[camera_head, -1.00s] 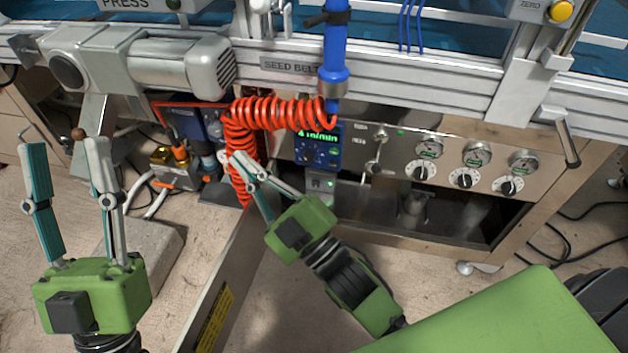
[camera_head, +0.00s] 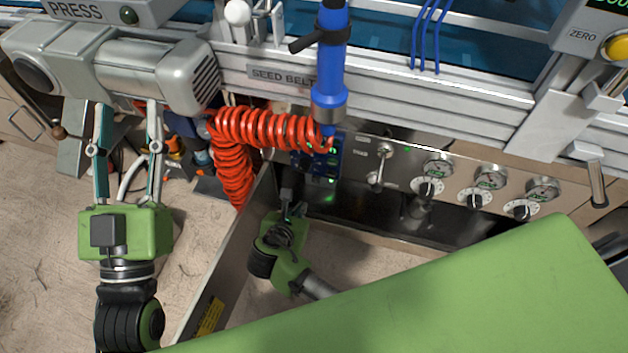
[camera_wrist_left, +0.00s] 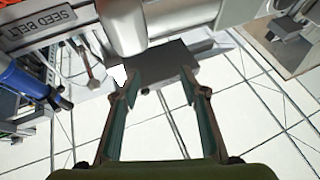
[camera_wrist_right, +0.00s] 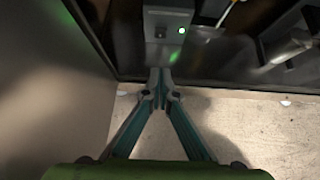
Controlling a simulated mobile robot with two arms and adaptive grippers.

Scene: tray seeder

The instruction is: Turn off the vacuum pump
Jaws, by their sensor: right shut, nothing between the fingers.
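A small grey box (camera_wrist_right: 168,28) with a dark switch and a lit green lamp is straight ahead in the right wrist view. I cannot tell for sure that it is the vacuum pump's switch. My right gripper (camera_wrist_right: 160,78) is shut and empty, its tips at the lower edge of the box; whether they touch it is unclear.
An orange coiled hose (camera_head: 265,130) hangs left of the display unit. A steel panel with several dials (camera_head: 475,201) extends right. A metal side plate (camera_head: 225,275) stands left of my right gripper. The seed belt frame (camera_head: 400,90) runs above.

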